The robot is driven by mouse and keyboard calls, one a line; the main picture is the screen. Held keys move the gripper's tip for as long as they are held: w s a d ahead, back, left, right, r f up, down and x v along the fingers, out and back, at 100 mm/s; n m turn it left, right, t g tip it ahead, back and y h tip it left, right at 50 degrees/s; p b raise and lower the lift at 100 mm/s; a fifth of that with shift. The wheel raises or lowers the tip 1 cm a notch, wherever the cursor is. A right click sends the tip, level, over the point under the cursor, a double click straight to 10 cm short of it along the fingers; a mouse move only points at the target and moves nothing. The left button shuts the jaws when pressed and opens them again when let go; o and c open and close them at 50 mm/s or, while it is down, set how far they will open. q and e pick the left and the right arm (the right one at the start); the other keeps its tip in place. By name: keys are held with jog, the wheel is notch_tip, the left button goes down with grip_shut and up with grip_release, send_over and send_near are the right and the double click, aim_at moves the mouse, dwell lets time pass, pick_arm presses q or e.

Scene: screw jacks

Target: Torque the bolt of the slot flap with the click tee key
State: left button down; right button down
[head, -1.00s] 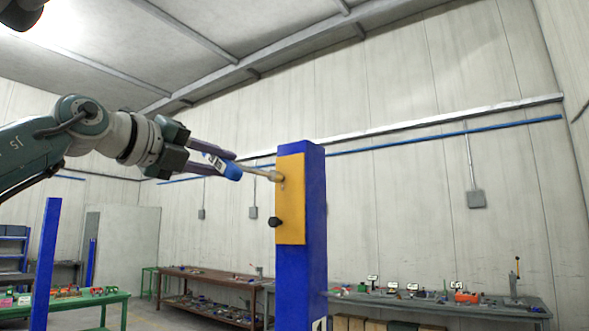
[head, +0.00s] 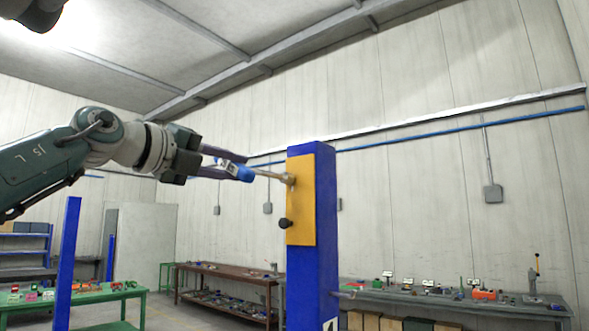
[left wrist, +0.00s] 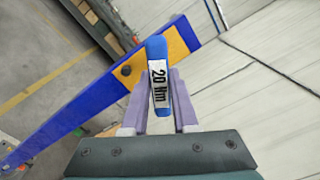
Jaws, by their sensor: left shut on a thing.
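My left gripper (head: 238,165) is shut on the click tee key (head: 238,171), which has a blue handle and a thin metal shaft. In the left wrist view the handle (left wrist: 160,95) lies between the purple fingers (left wrist: 163,78), and its white label reads "20 Nm". The shaft runs right to the upper part of the yellow slot flap (head: 301,215) on a blue post (head: 325,230). The tip appears to meet the flap at the bolt, which it hides. A dark knob (head: 286,224) sits lower on the flap.
A grey bench (head: 450,300) with tools stands behind the post at right. A brown bench (head: 235,275) and a green table (head: 110,296) are further back at left. Another blue post (head: 68,260) stands at left. The space around the key is clear.

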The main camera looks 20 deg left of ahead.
pick_arm(q)
jog(key=shift+w+d, duration=0.15)
jog(key=shift+w, duration=0.15)
dwell(0.4)
jog(key=m, duration=0.5)
jog(key=shift+b, duration=0.35)
jog(key=shift+m+b, duration=0.4)
jog(key=shift+m, duration=2.1)
